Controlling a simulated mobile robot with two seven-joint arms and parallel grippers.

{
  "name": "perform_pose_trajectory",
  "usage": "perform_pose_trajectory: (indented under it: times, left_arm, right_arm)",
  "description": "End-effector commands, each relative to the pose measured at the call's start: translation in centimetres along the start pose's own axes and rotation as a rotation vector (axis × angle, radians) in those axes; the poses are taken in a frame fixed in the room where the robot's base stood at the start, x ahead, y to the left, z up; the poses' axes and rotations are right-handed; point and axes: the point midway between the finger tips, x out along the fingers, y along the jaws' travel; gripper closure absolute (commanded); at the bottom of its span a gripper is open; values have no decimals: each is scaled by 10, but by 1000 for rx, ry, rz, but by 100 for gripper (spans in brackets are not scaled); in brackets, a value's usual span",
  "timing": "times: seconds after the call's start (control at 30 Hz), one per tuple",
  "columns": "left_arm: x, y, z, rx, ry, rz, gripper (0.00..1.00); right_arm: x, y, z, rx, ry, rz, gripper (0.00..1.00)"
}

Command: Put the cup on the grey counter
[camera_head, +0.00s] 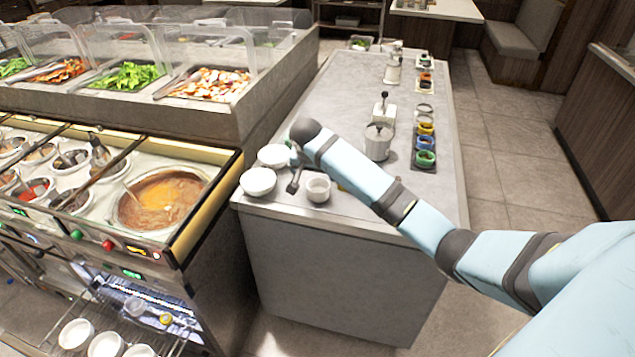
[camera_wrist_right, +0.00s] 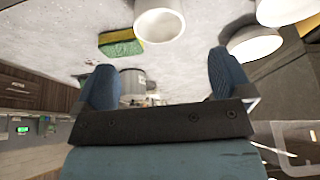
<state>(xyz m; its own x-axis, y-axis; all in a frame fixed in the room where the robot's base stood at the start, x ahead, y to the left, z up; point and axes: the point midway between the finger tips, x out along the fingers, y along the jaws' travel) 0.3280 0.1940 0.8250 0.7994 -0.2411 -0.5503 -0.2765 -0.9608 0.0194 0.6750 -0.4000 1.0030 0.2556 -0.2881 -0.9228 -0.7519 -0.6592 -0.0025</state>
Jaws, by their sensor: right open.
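The small white cup (camera_head: 318,188) stands upright on the near end of the grey counter (camera_head: 345,85). It also shows at the top edge of the right wrist view (camera_wrist_right: 160,22), partly cut off. My right gripper (camera_head: 294,185) is just left of the cup in the head view, between it and the white bowls. In the wrist view the two fingers of the right gripper (camera_wrist_right: 161,75) are spread apart with nothing between them, and the cup lies beyond the tips. My left gripper is not in view.
Two white bowls (camera_head: 258,182) (camera_head: 274,156) stand left of the gripper. A green and yellow sponge (camera_wrist_right: 121,42) lies near the cup. A lidded metal pot (camera_head: 378,143) and a dark tray of coloured jars (camera_head: 425,157) stand farther back. A soup well (camera_head: 163,198) is at the left.

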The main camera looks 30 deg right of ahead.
Motion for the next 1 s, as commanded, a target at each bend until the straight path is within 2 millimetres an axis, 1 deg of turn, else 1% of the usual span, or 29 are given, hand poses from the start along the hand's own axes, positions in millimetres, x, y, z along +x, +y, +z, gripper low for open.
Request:
perform_pose_trajectory:
  times: [0.07, 0.17, 0.2, 0.27, 0.3, 0.37, 0.4, 0.47, 0.5, 0.57, 0.6, 0.7, 0.8, 0.83, 0.9, 1.0]
  left_arm:
    - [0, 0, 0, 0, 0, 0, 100]
    - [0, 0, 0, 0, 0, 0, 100]
    - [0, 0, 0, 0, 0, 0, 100]
    - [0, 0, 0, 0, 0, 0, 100]
    - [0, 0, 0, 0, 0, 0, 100]
    - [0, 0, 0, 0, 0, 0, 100]
    - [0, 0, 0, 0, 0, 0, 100]
    - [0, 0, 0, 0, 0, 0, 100]
    - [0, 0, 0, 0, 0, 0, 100]
    - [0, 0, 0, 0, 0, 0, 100]
    - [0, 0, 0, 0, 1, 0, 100]
    - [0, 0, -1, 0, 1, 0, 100]
    - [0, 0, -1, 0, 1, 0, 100]
    - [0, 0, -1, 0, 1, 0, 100]
    - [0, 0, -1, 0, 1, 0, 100]
    - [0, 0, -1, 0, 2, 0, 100]
  right_arm:
    - [10, 0, 18, -40, -4, -21, 3]
    - [34, -1, 60, -145, -2, -92, 3]
    - [45, 0, 83, -201, 1, -130, 3]
    - [60, 2, 121, -292, 12, -201, 3]
    - [68, 5, 147, -351, 24, -251, 3]
    - [77, 11, 185, -433, 48, -324, 3]
    - [81, 15, 210, -484, 65, -373, 3]
    - [83, 25, 246, -554, 97, -440, 3]
    - [83, 31, 269, -595, 122, -484, 3]
    - [80, 43, 301, -652, 165, -545, 3]
    - [76, 52, 321, -688, 198, -582, 3]
    - [61, 76, 364, -759, 288, -659, 3]
    - [44, 97, 393, -811, 377, -706, 3]
    - [39, 102, 400, -823, 402, -715, 3]
    - [29, 113, 411, -846, 450, -730, 3]
    - [20, 122, 420, -863, 496, -739, 3]
